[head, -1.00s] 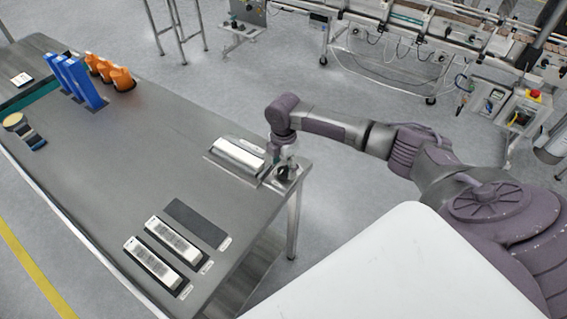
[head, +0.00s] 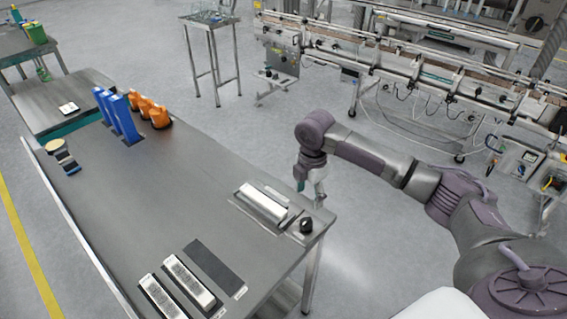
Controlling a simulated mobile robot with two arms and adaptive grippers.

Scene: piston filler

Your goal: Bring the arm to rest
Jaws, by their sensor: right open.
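My right arm (head: 385,170) comes in from the right, with the elbow low and the wrist bent downward. My right gripper (head: 312,190) hangs pointing down over the far right edge of the grey table (head: 160,185). It is open and holds nothing that I can see. A small black knob-like thing (head: 306,225) stands on the table corner just below the gripper, apart from it. My left gripper is not in view.
A white and silver part (head: 262,203) lies on a plate near the corner. Two silver parts (head: 190,282) lie near a bare dark mat (head: 214,263). Blue upright containers (head: 122,118) and orange bottles (head: 157,115) stand farther back. A conveyor line (head: 400,75) runs behind. The table middle is clear.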

